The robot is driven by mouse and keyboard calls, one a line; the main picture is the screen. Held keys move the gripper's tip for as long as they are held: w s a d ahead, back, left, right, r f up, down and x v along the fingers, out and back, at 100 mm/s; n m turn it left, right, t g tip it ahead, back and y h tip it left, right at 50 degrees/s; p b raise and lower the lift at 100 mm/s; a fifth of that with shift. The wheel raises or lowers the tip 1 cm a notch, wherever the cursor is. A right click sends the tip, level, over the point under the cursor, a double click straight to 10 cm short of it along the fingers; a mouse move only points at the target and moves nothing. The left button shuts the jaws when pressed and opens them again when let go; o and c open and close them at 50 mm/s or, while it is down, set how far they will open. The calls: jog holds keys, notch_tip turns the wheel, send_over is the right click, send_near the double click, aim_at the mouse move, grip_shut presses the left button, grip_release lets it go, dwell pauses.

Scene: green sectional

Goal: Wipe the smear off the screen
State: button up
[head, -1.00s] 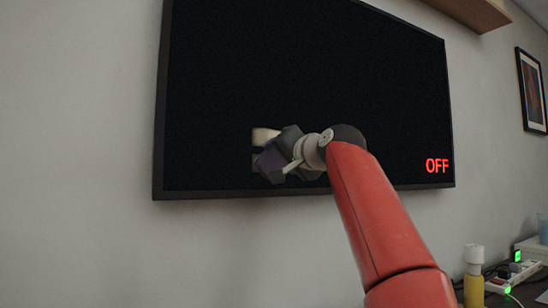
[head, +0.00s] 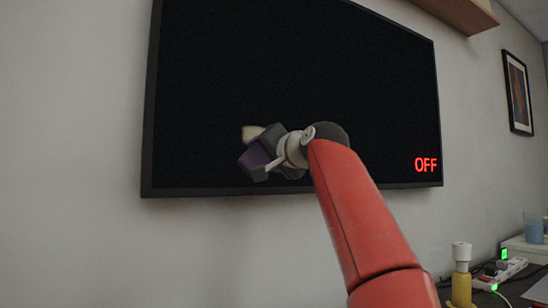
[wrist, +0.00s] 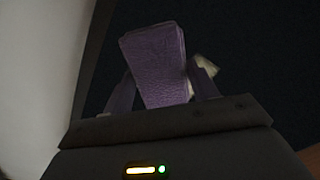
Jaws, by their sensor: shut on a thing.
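The wall screen (head: 340,90) is black, with a red OFF at its lower right. A small pale beige patch (head: 252,132) shows on its lower left part, partly hidden behind my gripper; it looks like the smear. It also shows in the wrist view (wrist: 207,66), just right of the held block. My gripper (head: 258,160) is in front of the screen's lower left part, shut on a purple textured block (wrist: 155,65), perhaps a sponge or folded cloth. The block stands between the fingers, and I cannot tell whether it touches the screen.
A wooden shelf (head: 455,14) juts out at the upper right, and a framed picture (head: 518,93) hangs on the right wall. A yellow bottle with a white top (head: 461,285), a power strip (head: 499,272) and a blue cup (head: 533,227) stand at the lower right.

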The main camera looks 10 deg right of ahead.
aim_at(249, 154)
jog(key=shift+s+a, duration=0.35)
jog(key=shift+a, duration=0.55)
jog(key=shift+s+a, duration=0.35)
jog(key=shift+a, duration=0.55)
jog(key=w+d, duration=0.2)
jog(key=d, duration=0.5)
jog(key=shift+w+p, duration=0.3)
jog(key=shift+w, duration=0.1)
jog(key=shift+a, duration=0.15)
jog(key=shift+s+a, duration=0.3)
jog(key=shift+a, duration=0.4)
jog(key=shift+s+a, duration=0.35)
jog(key=shift+a, duration=0.4)
jog(key=shift+s+a, duration=0.3)
jog(key=shift+a, duration=0.4)
jog(key=shift+s+a, duration=0.2)
jog(key=shift+a, duration=0.4)
jog(key=shift+s+a, duration=0.2)
jog(key=shift+a, duration=0.4)
